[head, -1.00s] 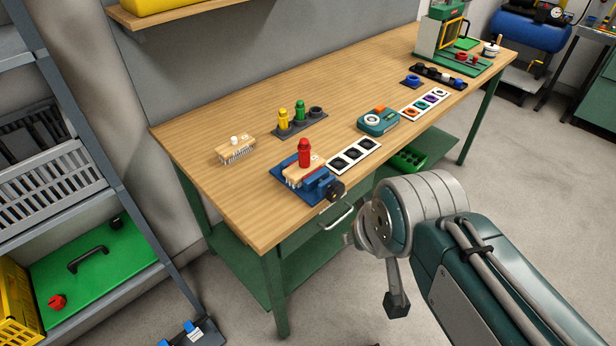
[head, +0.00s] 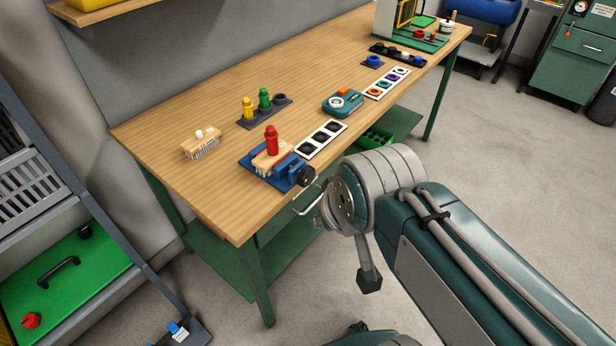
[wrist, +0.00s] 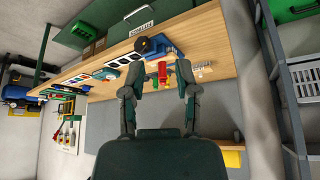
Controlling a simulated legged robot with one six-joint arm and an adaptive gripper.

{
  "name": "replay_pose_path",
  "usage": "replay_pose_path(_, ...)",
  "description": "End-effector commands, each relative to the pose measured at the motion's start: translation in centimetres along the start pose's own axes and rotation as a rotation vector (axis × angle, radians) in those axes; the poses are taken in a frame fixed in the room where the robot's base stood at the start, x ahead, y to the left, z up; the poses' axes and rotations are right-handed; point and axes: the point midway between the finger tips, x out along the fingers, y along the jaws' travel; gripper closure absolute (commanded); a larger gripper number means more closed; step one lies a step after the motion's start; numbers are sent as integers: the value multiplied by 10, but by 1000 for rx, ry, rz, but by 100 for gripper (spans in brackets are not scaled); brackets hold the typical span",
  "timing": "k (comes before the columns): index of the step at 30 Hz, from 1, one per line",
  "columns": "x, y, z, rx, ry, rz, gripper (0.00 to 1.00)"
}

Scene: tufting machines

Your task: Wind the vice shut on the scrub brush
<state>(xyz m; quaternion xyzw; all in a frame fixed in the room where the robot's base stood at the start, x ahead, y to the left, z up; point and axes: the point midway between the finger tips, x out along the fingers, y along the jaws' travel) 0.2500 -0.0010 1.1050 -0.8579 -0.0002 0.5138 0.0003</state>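A blue vice (head: 291,176) sits at the near edge of the wooden bench, with a black winding knob (head: 307,177) facing the front. A scrub brush with a wooden back (head: 268,159) sits in the vice, and a red peg-like piece (head: 271,142) stands upright at it. I cannot tell how tightly the jaws meet the brush. In the wrist view the vice (wrist: 172,50), its knob (wrist: 146,45) and the red piece (wrist: 162,72) show beyond my gripper (wrist: 158,82). Its fingers are spread and empty, apart from the vice.
A second brush (head: 201,143) lies left of the vice on the bench (head: 180,180). A holder with yellow and green pegs (head: 265,112), a white-framed strip (head: 321,139) and a teal device (head: 343,103) stand further along. A drawer handle (head: 307,200) juts out below the front edge.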

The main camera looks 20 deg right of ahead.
Motion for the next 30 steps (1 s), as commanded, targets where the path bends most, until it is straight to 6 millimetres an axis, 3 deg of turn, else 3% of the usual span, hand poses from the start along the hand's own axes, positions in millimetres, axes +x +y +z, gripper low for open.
replay_pose_path(3, 0, 0, 0, 0, 0, 0, 60)
replay_pose_path(4, 0, 0, 0, 0, 0, 0, 56)
replay_pose_path(6, 1, 0, 0, 5, -7, -3, 24)
replay_pose_path(8, 6, -1, 2, 26, -34, -18, 0)
replay_pose_path(20, 74, -31, 16, 494, -485, -348, 0)
replay_pose_path(30, 122, -37, -11, 1013, -718, -722, 0)
